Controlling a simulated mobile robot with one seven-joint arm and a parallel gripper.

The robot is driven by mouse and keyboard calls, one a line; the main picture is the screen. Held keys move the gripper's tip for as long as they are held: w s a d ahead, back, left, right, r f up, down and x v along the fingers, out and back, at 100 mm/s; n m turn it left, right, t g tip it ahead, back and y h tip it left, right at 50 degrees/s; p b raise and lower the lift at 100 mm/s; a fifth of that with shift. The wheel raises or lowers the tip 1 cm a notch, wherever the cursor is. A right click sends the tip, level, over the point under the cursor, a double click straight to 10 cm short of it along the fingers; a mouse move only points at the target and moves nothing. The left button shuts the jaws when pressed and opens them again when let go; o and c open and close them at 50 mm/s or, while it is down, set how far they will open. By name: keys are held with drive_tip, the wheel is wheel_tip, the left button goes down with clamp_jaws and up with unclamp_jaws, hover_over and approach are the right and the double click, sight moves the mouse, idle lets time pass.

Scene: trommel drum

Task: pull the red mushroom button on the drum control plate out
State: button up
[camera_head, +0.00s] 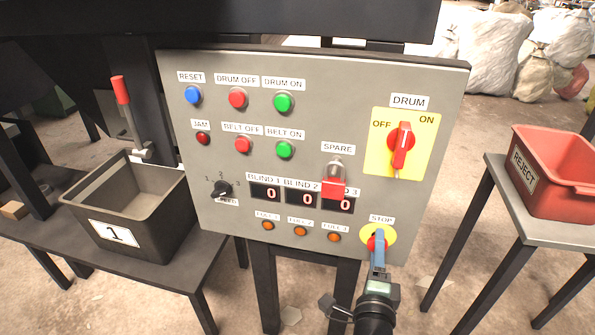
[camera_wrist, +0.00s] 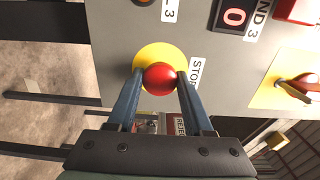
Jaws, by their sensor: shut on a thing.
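The drum control plate (camera_head: 320,110) is a grey panel with labelled buttons, lamps and switches. The red mushroom button (camera_head: 371,243) sits on a yellow disc (camera_head: 388,232) under the STOP label at the plate's lower right. In the wrist view the red button (camera_wrist: 160,78) shows as a round head in front of the yellow disc (camera_wrist: 152,54). My gripper (camera_head: 378,243) reaches up from below to the button. Its two blue fingers (camera_wrist: 158,90) stand on either side of the red head and are shut on it. In the head view the fingers hide part of the button.
Above the button are the red DRUM switch (camera_head: 402,146) on a yellow plate and the red-covered SPARE switch (camera_head: 334,186). Small orange lamps (camera_head: 300,231) lie to its left. A red REJECT bin (camera_head: 562,190) stands on a table at right, a black bin (camera_head: 150,222) at left.

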drive_tip(key=shift+v, duration=0.8)
drive_tip(key=o, duration=1.6)
drive_tip(key=shift+c, duration=0.2)
drive_tip(key=shift+s, duration=0.1)
drive_tip(key=v, duration=0.7)
drive_tip(key=shift+s+a, duration=0.15)
drive_tip(key=shift+s, duration=0.15)
